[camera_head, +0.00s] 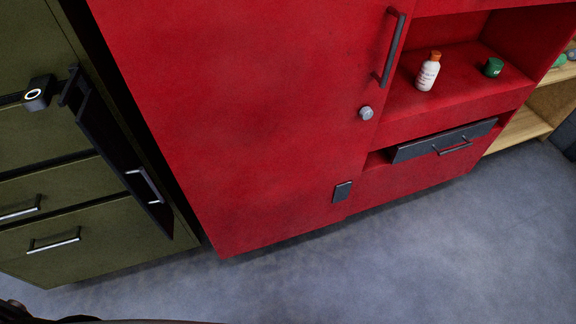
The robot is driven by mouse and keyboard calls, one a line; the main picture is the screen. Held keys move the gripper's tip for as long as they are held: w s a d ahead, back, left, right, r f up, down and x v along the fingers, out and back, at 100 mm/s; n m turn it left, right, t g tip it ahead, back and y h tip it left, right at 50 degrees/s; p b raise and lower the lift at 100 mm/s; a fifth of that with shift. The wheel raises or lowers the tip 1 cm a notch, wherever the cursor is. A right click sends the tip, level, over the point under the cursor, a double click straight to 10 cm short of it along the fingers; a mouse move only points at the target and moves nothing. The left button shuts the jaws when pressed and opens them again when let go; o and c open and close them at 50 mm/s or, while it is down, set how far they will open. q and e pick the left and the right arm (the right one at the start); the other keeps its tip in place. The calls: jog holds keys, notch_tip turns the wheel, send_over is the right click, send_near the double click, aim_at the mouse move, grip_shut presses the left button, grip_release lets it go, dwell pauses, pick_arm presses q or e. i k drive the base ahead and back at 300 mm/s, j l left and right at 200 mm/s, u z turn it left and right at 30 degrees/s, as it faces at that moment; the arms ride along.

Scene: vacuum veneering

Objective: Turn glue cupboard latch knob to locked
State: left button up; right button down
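A large red cupboard (235,110) fills the middle of the head view, with its tall door shut. A small round grey knob (366,113) sits near the door's right edge, below a long dark vertical handle (391,47). The knob is too small to tell which way it is turned. A small dark plate (342,191) is on the lower right of the door. Neither of my grippers is in view.
Right of the door, an open shelf holds a white bottle (428,74) with an orange cap and a green jar (493,67). Below it a dark drawer (444,141) sticks out. An olive drawer cabinet (95,215) stands left. Grey floor (420,260) in front is clear.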

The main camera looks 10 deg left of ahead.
aim_at(366, 113)
jog(key=i+l, duration=0.15)
jog(key=l, duration=0.35)
jog(key=i+l+u, duration=0.15)
jog(key=l, duration=0.8)
jog(key=i+u, duration=0.05)
jog(key=i, duration=0.05)
